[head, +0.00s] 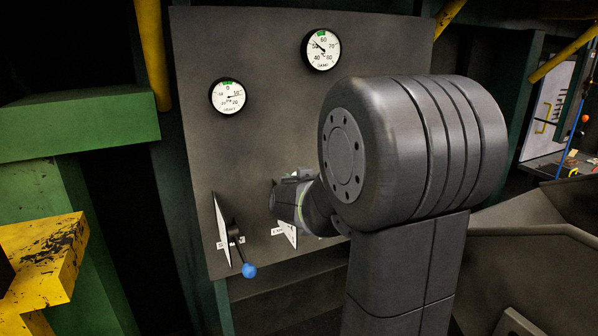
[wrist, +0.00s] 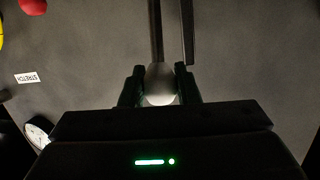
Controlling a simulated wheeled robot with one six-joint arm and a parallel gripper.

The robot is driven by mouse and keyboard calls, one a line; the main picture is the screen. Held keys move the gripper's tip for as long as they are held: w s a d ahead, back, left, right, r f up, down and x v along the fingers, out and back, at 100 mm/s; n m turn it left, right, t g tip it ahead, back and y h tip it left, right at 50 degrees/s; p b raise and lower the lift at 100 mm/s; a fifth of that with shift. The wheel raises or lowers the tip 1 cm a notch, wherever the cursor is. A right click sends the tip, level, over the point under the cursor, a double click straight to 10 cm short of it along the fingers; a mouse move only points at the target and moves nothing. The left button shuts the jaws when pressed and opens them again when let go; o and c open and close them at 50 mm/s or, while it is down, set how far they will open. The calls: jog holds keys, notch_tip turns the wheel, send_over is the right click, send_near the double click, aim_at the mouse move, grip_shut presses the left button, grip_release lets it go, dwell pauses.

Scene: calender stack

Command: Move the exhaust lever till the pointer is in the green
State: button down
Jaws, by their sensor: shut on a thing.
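My gripper (wrist: 160,88) is shut on a pale round knob (wrist: 160,82) at the end of a dark lever (wrist: 156,30). In the head view my gripper is at the panel, mostly hidden behind my arm, and the held lever does not show clearly. A label (head: 278,232) beside it is partly covered; it seems to begin with E. The left gauge (head: 227,96), marked draft, has a green band at the top near 0; its pointer is right of the green, near 10. The upper gauge (head: 321,49) has green at its top; its pointer is left of it, near 50.
A lever with a blue knob (head: 250,270) hangs on the panel (head: 270,120) left of my gripper. The wrist view shows a red ball (wrist: 33,5), a "STRETCH" label (wrist: 27,77) and a gauge (wrist: 38,132) at the left. A yellow bracket (head: 45,262) stands at the far left.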

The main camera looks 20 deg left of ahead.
jog(key=shift+w+a+r+g+h+p, duration=0.5)
jog(key=shift+w+a+p, duration=0.15)
jog(key=shift+p, duration=1.95)
jog(key=shift+w+a+f+p, duration=0.15)
jog(key=shift+a+p, duration=0.15)
jog(key=shift+p, duration=0.6)
jog(key=c, duration=1.1)
grip_release()
jog(key=shift+w+a+f, duration=0.1)
jog(key=p+v, duration=0.2)
jog(key=v, duration=1.2)
jog(key=shift+r, duration=0.25)
